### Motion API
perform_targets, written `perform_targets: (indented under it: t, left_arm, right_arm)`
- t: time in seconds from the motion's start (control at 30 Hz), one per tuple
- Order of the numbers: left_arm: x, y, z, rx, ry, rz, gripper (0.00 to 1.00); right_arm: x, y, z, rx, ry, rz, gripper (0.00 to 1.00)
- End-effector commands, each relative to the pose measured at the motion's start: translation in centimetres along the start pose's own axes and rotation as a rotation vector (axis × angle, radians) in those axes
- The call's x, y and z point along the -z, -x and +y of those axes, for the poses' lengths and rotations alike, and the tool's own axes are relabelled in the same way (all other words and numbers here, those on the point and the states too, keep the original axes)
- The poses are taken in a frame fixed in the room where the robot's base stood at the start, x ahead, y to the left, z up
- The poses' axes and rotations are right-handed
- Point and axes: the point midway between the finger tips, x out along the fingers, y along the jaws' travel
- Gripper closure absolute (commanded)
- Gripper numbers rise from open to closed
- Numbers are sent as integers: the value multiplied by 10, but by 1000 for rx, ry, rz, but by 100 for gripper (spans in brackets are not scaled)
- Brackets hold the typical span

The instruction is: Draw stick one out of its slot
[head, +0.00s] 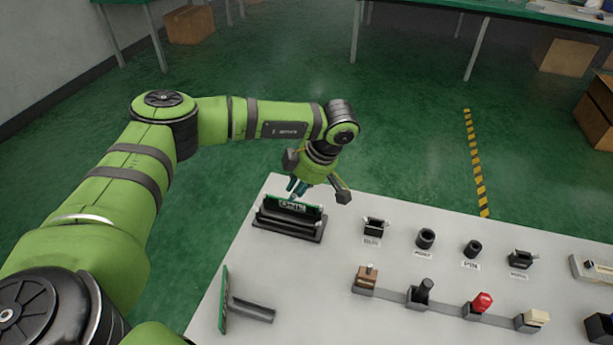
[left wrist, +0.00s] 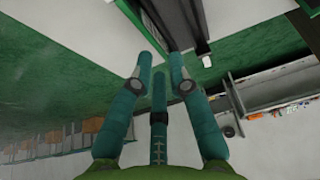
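A green stick (head: 293,205) with a pale label stands upright in a long black slot holder (head: 288,228) at the table's far left corner. I cannot read a number on it. My left gripper (head: 298,188) is just behind and above the stick, pointing down. In the left wrist view its teal fingertips (left wrist: 161,62) are apart with nothing seen between them; the dark holder (left wrist: 178,22) shows just beyond them. Whether a finger touches the stick cannot be told. My right gripper is not in view.
Another green board (head: 223,300) stands upright near the table's left edge, beside a dark bar (head: 252,310). Several black sockets (head: 426,238) and a row of levers (head: 420,292) stand to the right. The white table (head: 310,290) is bare between them.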

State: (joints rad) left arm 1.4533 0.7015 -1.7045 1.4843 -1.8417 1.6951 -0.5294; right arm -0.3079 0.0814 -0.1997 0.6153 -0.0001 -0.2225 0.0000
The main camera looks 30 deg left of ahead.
Motion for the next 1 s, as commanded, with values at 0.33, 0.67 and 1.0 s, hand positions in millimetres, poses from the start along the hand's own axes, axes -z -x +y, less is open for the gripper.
perform_targets:
  t: [0.33, 0.67, 1.0]
  left_arm:
    - [0, -36, 0, -1, 0, 1, 82]
    - [0, -38, 0, -1, 1, 0, 100]
    - [0, -38, 0, -2, 1, 0, 100]
  right_arm:
    - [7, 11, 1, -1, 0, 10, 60]
    - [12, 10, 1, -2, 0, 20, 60]
    - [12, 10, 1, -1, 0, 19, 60]
